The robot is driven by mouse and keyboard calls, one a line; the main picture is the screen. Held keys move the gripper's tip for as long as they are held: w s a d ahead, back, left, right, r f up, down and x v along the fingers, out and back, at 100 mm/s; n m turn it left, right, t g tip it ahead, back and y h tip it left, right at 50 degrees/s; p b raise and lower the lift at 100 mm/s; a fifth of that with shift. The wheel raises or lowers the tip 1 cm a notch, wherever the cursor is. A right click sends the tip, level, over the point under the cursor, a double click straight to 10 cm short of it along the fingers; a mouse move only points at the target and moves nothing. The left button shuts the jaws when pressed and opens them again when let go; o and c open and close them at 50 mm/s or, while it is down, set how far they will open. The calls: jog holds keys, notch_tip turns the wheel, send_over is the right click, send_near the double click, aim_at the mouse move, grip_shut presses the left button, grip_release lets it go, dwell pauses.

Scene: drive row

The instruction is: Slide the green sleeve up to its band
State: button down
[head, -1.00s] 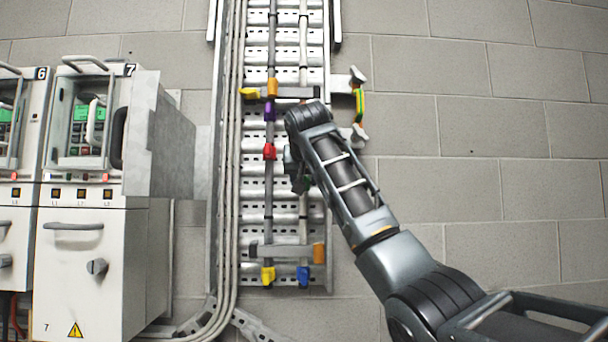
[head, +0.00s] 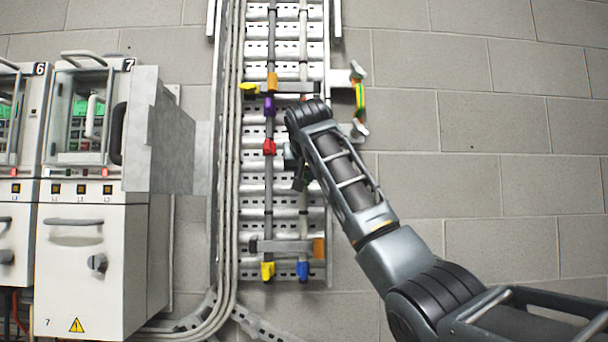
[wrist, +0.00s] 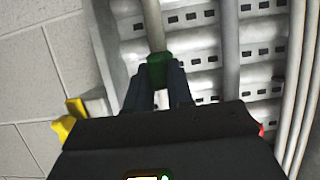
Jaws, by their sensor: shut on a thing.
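The green sleeve (wrist: 158,71) sits around a grey rod (wrist: 152,25) in the wrist view. My gripper (wrist: 160,84) is shut on it, one dark finger on each side. In the head view my gripper (head: 301,180) is at the right-hand rod (head: 304,215), left of my forearm and mostly hidden by it. I cannot make out the sleeve clearly there. The upper part of this rod is partly covered by my arm, and I cannot tell its band.
The left rod carries a purple piece (head: 269,106), a red piece (head: 269,147) and a yellow piece (head: 268,271). A blue piece (head: 303,270) is low on the right rod. A bracket (head: 285,246) crosses below my gripper. Cabinets (head: 93,260) stand left; bare wall is right.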

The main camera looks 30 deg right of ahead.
notch_tip(320, 180, up, 9)
jog(key=shift+f, duration=0.15)
dwell(0.4)
jog(key=c, duration=1.3)
grip_release()
jog(key=shift+o, duration=1.1)
jog(key=shift+f, duration=0.1)
jog(key=shift+s+a, duration=0.1)
jog(key=b+v, duration=0.2)
jog(key=v, duration=0.5)
jog(key=shift+s+a+b, duration=0.15)
jog(key=shift+s+b, duration=0.1)
jog(key=shift+b, duration=0.15)
